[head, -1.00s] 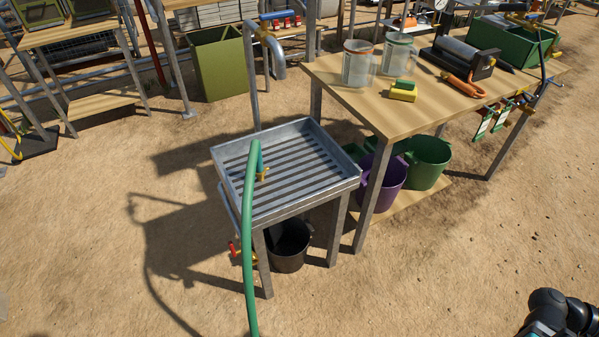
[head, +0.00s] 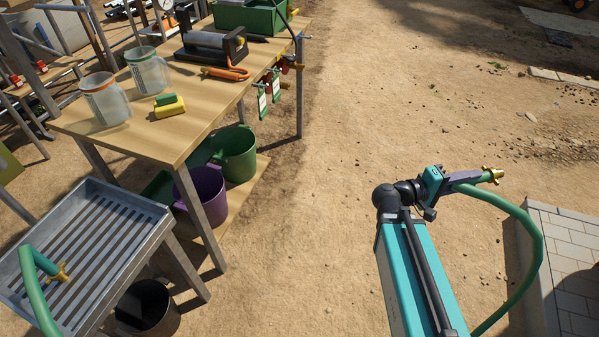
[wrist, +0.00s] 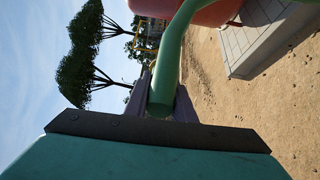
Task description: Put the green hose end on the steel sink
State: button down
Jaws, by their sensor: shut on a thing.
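My gripper (head: 466,180) is at the right of the head view, shut on a green hose end with a brass fitting (head: 493,175). The rest of that hose loops right and down beside my arm. In the wrist view the green hose (wrist: 172,58) runs up from between the fingers. The steel sink (head: 128,198) stands at the lower left of the head view, well apart from my gripper. Another green hose length (head: 34,295), with a blue-green end and brass fitting, shows over the sink's slatted top. I cannot tell whether it touches the slats.
A wooden table (head: 150,137) beside the sink holds two jars, a yellow-and-green sponge (head: 169,106) and a black device. Purple (head: 206,190) and green buckets are under it. A black bucket (head: 147,308) is under the sink. Sandy ground between table and arm is clear. Paving (head: 570,250) is at right.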

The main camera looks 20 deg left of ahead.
aim_at(106, 230)
jog(key=z, duration=0.05)
jog(key=i, duration=2.1)
jog(key=z, duration=0.5)
jog(key=k, duration=0.15)
jog(key=u, duration=2.9)
